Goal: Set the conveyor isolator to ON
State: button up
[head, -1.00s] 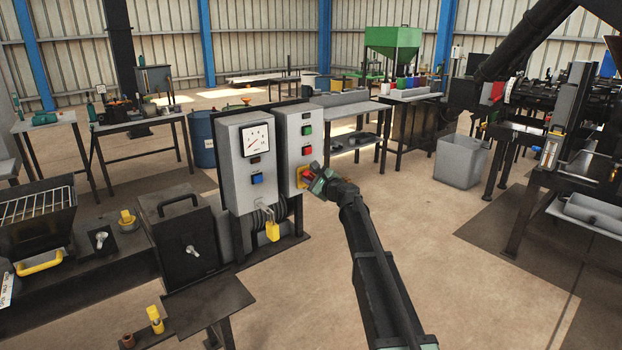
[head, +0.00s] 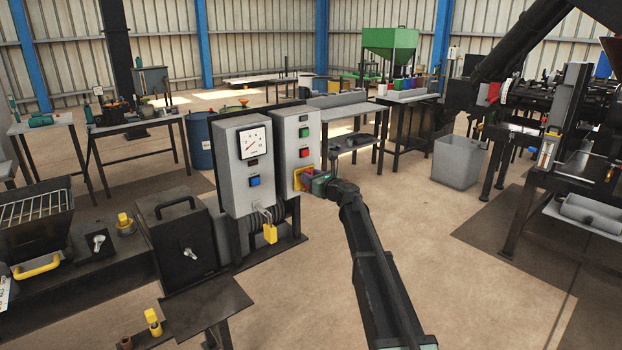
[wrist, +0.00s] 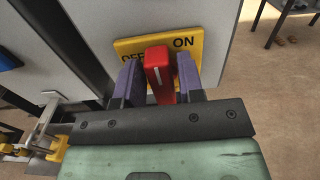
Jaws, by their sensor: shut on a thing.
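In the wrist view, the handle's top lies between the two words, and OFF is partly covered. ON is clear at the upper right. My gripper (wrist: 158,82) has one purple-grey finger on each side of the handle and is shut on it. In the head view, my gripper (head: 317,184) meets the yellow plate (head: 298,180) low on the right-hand grey box; the handle is small there.
The left-hand box (head: 235,190) has a gauge, a blue button and a yellow padlock (head: 270,234) below. A dark cabinet (head: 185,245) stands at left.

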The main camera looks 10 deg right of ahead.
jog(key=shift+s, duration=0.1)
grip_shut()
jog(key=o, duration=0.7)
grip_release()
jog(key=v, duration=1)
jog(key=shift+s+d, duration=0.2)
jog(key=shift+s, duration=0.1)
